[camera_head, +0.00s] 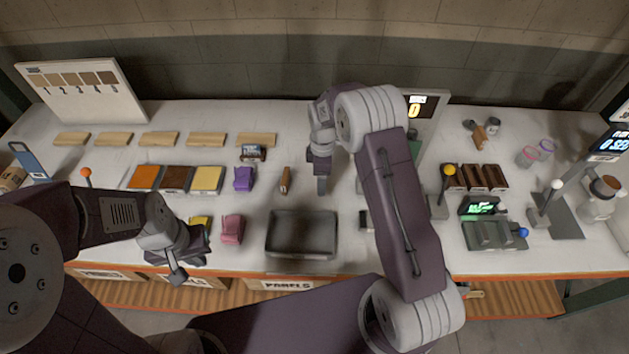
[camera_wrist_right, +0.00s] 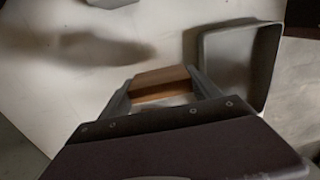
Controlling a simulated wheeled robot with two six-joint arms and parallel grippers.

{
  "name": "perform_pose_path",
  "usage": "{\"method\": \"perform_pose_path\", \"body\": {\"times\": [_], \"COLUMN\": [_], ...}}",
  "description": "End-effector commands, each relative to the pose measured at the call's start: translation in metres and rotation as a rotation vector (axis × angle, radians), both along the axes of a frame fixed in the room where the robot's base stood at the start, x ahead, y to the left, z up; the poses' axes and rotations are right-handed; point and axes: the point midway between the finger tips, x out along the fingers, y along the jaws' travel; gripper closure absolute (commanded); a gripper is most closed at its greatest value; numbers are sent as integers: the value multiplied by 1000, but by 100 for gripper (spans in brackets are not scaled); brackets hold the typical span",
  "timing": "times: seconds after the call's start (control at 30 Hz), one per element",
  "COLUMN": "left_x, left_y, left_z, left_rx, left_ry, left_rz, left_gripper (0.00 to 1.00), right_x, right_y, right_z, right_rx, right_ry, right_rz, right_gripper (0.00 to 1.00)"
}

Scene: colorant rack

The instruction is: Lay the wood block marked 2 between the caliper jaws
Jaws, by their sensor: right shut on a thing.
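In the right wrist view, a brown wood block (camera_wrist_right: 160,85) sits between the fingertips of my right gripper (camera_wrist_right: 162,95), which is shut on it. No number is readable on it. In the head view my right gripper (camera_head: 322,186) points down over the table behind the grey tray; its finger hides the held block. My left gripper (camera_head: 178,275) hangs at the table's front edge, away from the block; I cannot tell if it is open. I cannot identify the caliper jaws for certain; a device with a green screen (camera_head: 482,208) stands at the right.
A grey tray (camera_head: 302,253) lies in front of my right gripper. A small brown piece (camera_head: 286,180) stands left of it. Several pale wood pieces (camera_head: 116,139) line the back. Purple (camera_head: 244,178) and pink (camera_head: 232,229) items stand left; dark brown blocks (camera_head: 483,177) are right.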

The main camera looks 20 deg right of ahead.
Motion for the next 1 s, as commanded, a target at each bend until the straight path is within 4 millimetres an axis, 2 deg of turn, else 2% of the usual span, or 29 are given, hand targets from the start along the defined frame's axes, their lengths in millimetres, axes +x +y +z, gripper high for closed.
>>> {"method": "perform_pose_path", "body": {"times": [0.03,0.2,0.4,1.0], "left_x": [0,0,0,0], "left_y": [0,0,0,0], "left_z": [-8,-17,-22,-22], "left_rx": [0,0,0,0], "left_ry": [0,0,0,0], "left_rz": [0,0,0,0], "left_gripper": [100,100,100,100], "right_x": [-11,-44,-68,-79], "right_y": [-5,-21,-31,-33], "right_z": [5,28,44,48], "right_rx": [0,0,0,0], "right_ry": [-3,-4,-2,-1], "right_rz": [-2,-3,-1,27], "right_gripper": [75,75,75,75]}}
